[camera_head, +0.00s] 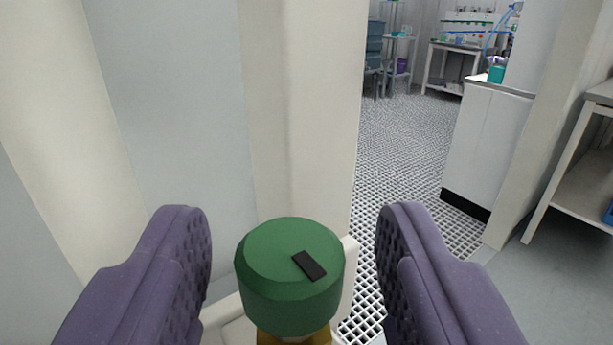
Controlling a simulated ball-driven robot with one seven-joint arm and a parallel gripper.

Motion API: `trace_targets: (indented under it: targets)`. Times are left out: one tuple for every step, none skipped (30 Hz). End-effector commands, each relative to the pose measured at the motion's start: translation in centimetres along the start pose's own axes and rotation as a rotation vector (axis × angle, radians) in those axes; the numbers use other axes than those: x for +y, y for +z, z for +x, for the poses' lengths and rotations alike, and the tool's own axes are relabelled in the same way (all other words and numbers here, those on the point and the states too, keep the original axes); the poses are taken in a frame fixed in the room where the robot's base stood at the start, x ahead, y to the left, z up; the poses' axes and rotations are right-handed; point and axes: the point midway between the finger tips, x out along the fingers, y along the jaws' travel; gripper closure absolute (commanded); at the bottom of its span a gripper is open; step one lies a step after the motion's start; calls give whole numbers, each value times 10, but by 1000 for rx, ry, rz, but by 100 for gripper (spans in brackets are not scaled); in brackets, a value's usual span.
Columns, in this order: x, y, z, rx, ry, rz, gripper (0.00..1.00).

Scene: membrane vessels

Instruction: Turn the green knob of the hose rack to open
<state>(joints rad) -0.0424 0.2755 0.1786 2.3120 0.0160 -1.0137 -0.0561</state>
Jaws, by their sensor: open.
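The green knob (280,290) stands upright in the lower middle of the head camera view. It is a faceted cap with a short black mark (309,265) on its top, slanting down to the right. A brass-coloured part shows just beneath it. My gripper (290,235) is open, with one purple padded finger on each side of the knob. A gap shows between each finger and the knob, so neither appears to touch it. The rest of the hose rack is mostly hidden below the knob; a pale part (348,280) shows behind it.
Pale wall panels (185,100) fill the left side behind the knob. To the right, a perforated white floor (400,140) leads back to a white cabinet (487,150), a far table (452,58) and blue bins. A white shelf unit (585,160) stands at the right edge.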

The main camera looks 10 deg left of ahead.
Motion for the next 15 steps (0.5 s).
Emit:
trace_targets:
  targets:
    - [0, 2, 6, 1, 0, 0, 46]
    - [0, 2, 9, 0, 0, 0, 46]
    - [0, 1, 12, 0, 0, 0, 46]
    - [0, 1, 14, 0, 0, 0, 46]
    - [0, 0, 15, 1, 0, 0, 46]
    - [0, 0, 16, 0, 0, 0, 46]
    - [0, 0, 16, 0, 0, 0, 46]
    - [0, 0, 16, 0, 0, -1, 46]
    - [0, 0, 16, 0, 0, -1, 46]
    - [0, 0, 16, 0, 0, -1, 46]
    - [0, 0, 16, 0, 0, -1, 46]
    - [0, 0, 16, 0, 0, -1, 46]
    - [0, 0, 16, 0, 0, -1, 50]
    - [0, 0, 16, 0, 0, -1, 57]
    - [0, 0, 16, 0, 0, -1, 66]
